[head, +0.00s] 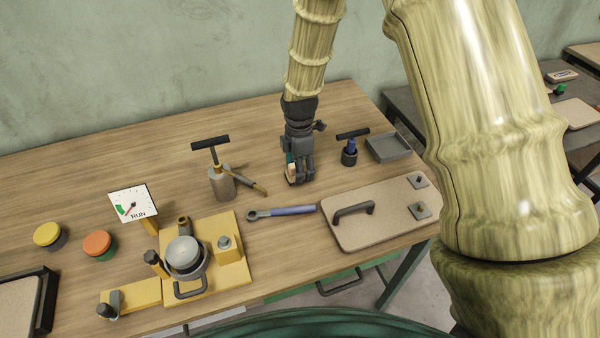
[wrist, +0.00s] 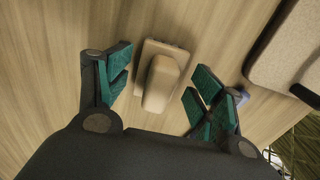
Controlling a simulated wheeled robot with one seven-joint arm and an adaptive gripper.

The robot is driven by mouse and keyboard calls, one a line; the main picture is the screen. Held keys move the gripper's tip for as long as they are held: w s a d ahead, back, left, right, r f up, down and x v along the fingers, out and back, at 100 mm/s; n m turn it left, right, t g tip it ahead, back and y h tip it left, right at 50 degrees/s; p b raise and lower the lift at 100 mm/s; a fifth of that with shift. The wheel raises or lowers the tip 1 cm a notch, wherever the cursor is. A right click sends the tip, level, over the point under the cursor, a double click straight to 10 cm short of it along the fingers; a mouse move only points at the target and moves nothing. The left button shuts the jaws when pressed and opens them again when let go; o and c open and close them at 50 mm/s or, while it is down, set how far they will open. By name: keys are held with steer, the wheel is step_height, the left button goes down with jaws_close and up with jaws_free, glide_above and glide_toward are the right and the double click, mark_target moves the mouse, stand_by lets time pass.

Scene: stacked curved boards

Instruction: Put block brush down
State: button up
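The block brush (wrist: 158,84) is tan, with a raised rounded grip on a wider flat base. In the wrist view it appears to rest flat on the wooden table, between my fingers. My gripper (wrist: 163,72) is open, its green-padded fingers spread to either side with gaps to the brush. In the head view my gripper (head: 300,178) points down close over the table, and a bit of the tan brush (head: 291,171) shows at its left side. The rest of the brush is hidden there by the fingers.
On the wooden table (head: 330,110), a pump canister (head: 221,185) stands left of my gripper and a small blue-and-black T-handled tool (head: 349,150) right. A blue-handled wrench (head: 282,211) and a tan board with a handle (head: 375,215) lie in front. A grey tray (head: 388,148) sits behind right.

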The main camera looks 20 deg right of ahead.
steer(key=shift+r+b, duration=1.25)
steer(key=shift+r, duration=3.9)
